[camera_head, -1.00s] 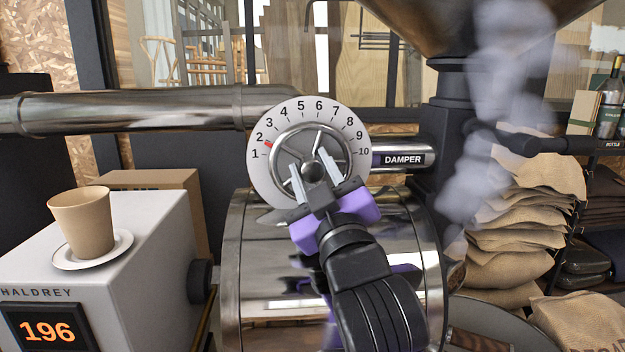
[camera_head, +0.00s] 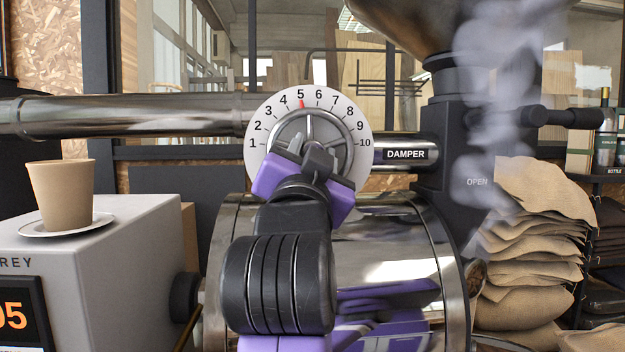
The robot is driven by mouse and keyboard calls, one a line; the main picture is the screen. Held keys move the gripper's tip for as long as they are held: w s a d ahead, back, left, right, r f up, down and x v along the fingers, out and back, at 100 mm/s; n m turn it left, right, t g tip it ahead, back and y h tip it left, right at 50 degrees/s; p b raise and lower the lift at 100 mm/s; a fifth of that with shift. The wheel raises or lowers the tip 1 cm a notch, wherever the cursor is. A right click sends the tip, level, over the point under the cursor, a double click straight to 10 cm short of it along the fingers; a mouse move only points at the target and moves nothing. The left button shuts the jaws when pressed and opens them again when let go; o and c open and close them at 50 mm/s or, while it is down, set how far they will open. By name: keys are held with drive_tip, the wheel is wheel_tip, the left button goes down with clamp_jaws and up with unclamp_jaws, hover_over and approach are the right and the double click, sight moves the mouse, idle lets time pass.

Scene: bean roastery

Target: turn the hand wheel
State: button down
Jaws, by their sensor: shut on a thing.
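The hand wheel (camera_head: 347,143) is a silver spoked wheel in front of a white dial (camera_head: 263,151) numbered 1 to 10. A red mark on it stands at 5. The label DAMPER (camera_head: 405,154) is on the pipe to the right. My gripper (camera_head: 308,150), purple and black, reaches up from below and is shut on the wheel. It covers the wheel's lower middle and its hub, so the exact spot where the jaws grip is partly hidden.
A shiny roaster drum (camera_head: 385,240) lies below the dial. At left, a tan cup (camera_head: 62,192) stands on a saucer on a grey box (camera_head: 120,250). A steel pipe (camera_head: 120,115) runs left from the dial. Smoke drifts at right before stacked sacks (camera_head: 535,250).

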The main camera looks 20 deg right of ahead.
drive_tip(key=m+g+b, duration=0.1)
drive_tip(key=m, duration=0.1)
drive_tip(key=m+h+b, duration=0.1)
drive_tip(key=m+b, duration=0.1)
drive_tip(key=shift+f+m+g, duration=0.2)
drive_tip(key=shift+m+g, duration=0.2)
drive_tip(key=shift+r+m+g+h+b, duration=0.1)
drive_tip(key=shift+m+g+h+b, duration=0.25)
drive_tip(key=shift+m, duration=0.75)
drive_tip(key=shift+m+g+h+b, duration=0.15)
drive_tip(key=shift+m+g+b, duration=0.35)
drive_tip(key=shift+m, duration=0.6)
drive_tip(key=c, duration=0.9)
unclamp_jaws()
drive_tip(key=v, duration=0.7)
drive_tip(key=shift+s+a+b, duration=0.25)
drive_tip(key=shift+s+b, duration=0.1)
